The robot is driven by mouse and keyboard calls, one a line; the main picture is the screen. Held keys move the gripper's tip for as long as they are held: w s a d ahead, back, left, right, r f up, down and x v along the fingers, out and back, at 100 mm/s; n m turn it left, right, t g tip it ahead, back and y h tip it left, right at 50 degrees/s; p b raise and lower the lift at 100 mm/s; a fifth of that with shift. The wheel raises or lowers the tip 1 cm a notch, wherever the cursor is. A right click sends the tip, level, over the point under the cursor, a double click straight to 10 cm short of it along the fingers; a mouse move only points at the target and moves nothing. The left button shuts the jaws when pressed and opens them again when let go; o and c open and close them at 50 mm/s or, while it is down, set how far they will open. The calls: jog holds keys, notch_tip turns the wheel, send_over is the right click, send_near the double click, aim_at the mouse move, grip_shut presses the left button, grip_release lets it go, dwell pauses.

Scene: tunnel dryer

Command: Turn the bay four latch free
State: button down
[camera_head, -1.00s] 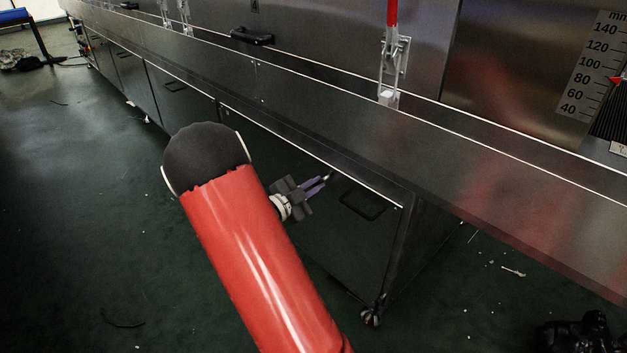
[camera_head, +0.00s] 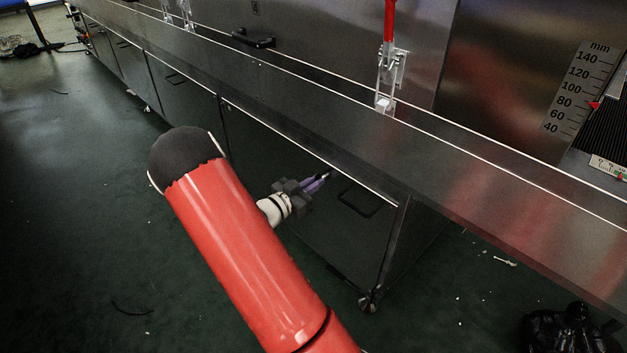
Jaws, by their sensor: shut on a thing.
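My gripper (camera_head: 317,183) is at the upper part of a dark cabinet door (camera_head: 362,237), under the front ledge of the machine. It is shut on a small light piece (camera_head: 328,174) at the door's top edge, which appears to be the bay four latch. The fingers and the dim light hide most of this latch, so I cannot make out its angle or any bay number. The door looks closed, flush with its frame. My red arm reaches up from the bottom of the picture.
A dark pull handle (camera_head: 358,199) is on the door right of my gripper. A toggle clamp with a red lever (camera_head: 390,62) stands above the steel ledge (camera_head: 470,165). A black bag (camera_head: 565,328) lies at lower right. The green floor at left is mostly clear.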

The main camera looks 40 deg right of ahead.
dwell(0.3)
jog(key=c, duration=1.5)
grip_release()
jog(key=shift+c, duration=0.2)
jog(key=a, duration=0.7)
jog(key=shift+s+a, duration=0.3)
jog(key=shift+a, duration=0.1)
